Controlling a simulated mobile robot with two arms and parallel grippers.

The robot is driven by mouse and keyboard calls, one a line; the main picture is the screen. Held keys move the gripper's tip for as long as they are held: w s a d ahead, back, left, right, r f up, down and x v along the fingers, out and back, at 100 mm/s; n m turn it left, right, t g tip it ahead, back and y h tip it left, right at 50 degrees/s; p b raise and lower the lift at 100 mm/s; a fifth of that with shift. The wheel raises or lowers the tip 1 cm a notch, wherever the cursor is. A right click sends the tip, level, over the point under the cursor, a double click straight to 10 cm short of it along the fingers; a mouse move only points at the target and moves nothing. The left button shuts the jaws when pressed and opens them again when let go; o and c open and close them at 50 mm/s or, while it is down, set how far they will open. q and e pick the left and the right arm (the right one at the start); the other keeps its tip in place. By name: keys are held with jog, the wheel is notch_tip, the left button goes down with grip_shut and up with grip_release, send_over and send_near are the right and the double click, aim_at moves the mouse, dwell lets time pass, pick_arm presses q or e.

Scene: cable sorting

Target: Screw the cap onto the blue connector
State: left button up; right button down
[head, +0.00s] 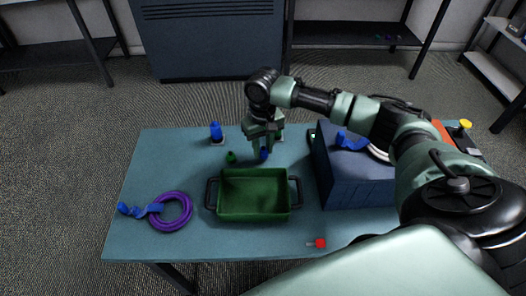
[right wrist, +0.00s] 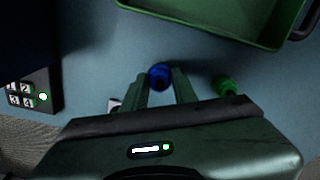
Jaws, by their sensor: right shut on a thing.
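My right gripper (head: 264,146) points down at the table behind the green tray, shut on a small blue cap (head: 263,155). In the right wrist view the cap (right wrist: 159,76) sits between the tips of the two fingers (right wrist: 160,82). I cannot tell if the cap touches the table. A blue connector (head: 216,131) stands upright on a small pale base at the back of the table, left of the gripper and apart from it. My left gripper is not in view.
A small green piece (head: 231,157) stands left of the gripper. The green tray (head: 254,215) is in front, looking empty. A purple cable (head: 171,212) with blue ends lies front left. A blue box (head: 355,182) stands right, under my arm. A red piece (head: 320,243) lies near the front.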

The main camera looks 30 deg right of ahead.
aim_at(263, 147)
notch_tip(263, 147, up, 18)
jog(key=shift+p, duration=0.3)
jog(key=shift+r, duration=0.1)
